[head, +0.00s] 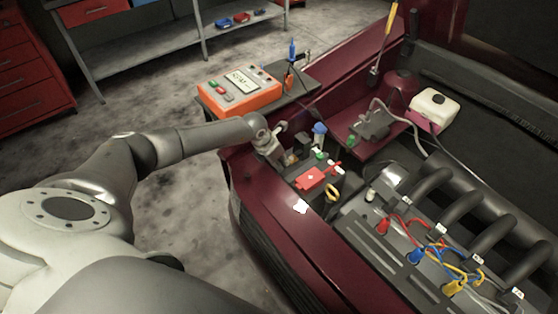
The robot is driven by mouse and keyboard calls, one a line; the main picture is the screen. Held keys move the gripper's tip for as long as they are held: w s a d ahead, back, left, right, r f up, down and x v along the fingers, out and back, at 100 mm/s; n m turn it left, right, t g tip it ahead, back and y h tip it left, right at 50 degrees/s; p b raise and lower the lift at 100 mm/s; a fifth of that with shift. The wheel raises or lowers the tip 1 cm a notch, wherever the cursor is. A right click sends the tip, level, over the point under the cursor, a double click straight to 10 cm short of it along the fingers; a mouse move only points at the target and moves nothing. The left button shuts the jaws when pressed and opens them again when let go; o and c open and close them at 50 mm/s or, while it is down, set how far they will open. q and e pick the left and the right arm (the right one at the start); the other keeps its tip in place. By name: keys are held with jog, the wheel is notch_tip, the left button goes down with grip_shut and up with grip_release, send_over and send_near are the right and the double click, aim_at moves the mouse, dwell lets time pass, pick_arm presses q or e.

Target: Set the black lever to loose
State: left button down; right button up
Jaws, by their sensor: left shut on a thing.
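My left arm reaches in from the left over the car's front edge. Its gripper (284,158) is small in view, at the left end of the battery (322,190), and is shut on the black lever there. The lever is largely hidden by the fingers, so its setting cannot be read. A red cover (310,179) lies on top of the battery, just right of and below the gripper. My right gripper is out of view.
An orange tester (240,91) stands on a dark side shelf behind my forearm. A blue-capped part (319,131) rises close behind the gripper. The dark red car body (262,200) borders the bay.

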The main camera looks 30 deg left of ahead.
aim_at(282, 163)
pick_arm(q)
jog(key=shift+w, duration=0.1)
jog(key=shift+w+d+r+g+y+b, duration=0.2)
jog(key=shift+w+g+y+b, duration=0.1)
jog(key=shift+g+b, duration=0.6)
jog(key=g+b, duration=0.1)
jog(key=b, duration=0.1)
jog(key=g+y+b, duration=0.1)
jog(key=b, duration=0.2)
jog(key=w+g+b, duration=0.1)
jog(key=g+b, duration=0.1)
jog(key=b, duration=0.1)
jog(key=shift+w+d+r, duration=0.1)
jog(key=shift+d+r, duration=0.05)
jog(key=shift+r, duration=0.2)
jog(key=shift+w+r+g+y+b, duration=0.15)
jog(key=shift+r+g+y+b, duration=0.2)
jog(key=shift+b, duration=0.65)
jog(key=c, duration=1.3)
grip_release()
